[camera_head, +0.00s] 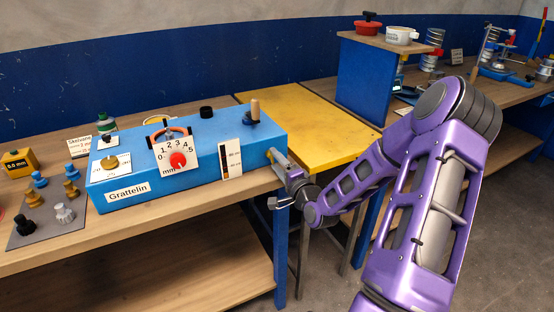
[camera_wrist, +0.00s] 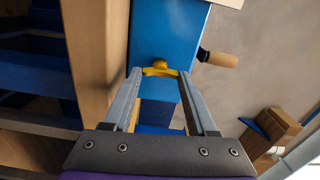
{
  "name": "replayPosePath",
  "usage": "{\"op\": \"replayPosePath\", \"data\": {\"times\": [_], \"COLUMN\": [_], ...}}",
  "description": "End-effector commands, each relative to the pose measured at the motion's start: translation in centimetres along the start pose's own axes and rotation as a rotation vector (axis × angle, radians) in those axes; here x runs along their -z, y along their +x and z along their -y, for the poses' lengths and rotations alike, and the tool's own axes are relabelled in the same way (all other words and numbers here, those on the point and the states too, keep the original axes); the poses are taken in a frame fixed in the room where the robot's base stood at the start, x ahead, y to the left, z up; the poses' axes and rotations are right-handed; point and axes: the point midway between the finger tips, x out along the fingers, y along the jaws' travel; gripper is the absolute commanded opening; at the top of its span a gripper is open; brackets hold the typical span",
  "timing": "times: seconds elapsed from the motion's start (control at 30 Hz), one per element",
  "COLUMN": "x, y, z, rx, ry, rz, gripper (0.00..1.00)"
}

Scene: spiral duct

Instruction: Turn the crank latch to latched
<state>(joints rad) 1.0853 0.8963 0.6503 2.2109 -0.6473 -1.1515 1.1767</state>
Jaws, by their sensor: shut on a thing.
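The blue box labelled "Grattelin" (camera_head: 205,170) stands on the wooden bench. A small yellow crank latch (camera_wrist: 160,68) is on the box's right end face, seen close up in the wrist view. My gripper (camera_wrist: 160,74) is shut on this latch, with one finger on each side of it. In the head view my gripper (camera_head: 280,160) reaches the box's right end from the right, and the latch is mostly hidden there. I cannot tell the latch's exact angle.
A wooden crank handle (camera_head: 255,108) stands up on the box's top right; it also shows in the wrist view (camera_wrist: 222,58). A red-pointer dial (camera_head: 178,159) faces front. A yellow table (camera_head: 310,125) lies behind my gripper. Several knobs stand on a grey mat (camera_head: 40,228).

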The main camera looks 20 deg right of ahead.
Motion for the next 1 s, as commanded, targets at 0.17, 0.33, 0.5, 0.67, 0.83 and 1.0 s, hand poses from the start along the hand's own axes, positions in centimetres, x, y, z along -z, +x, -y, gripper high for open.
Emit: {"op": "replayPosePath", "data": {"times": [0.17,0.33,0.5,0.67,0.83,1.0], "x": [-0.14,-0.13,-0.15,-0.16,-0.17,-0.10], "y": [-0.05,-0.06,-0.05,-0.05,-0.05,-0.03], "z": [-0.08,-0.11,-0.13,-0.13,-0.13,-0.09], "rx": [-0.003,-0.003,-0.003,-0.003,-0.003,-0.002], "ry": [0.065,0.093,0.102,0.102,0.102,0.100], "rz": [0.003,0.003,0.004,0.004,0.004,0.002], "gripper": [0.02,0.02,0.02,0.02,0.68,0.88]}}
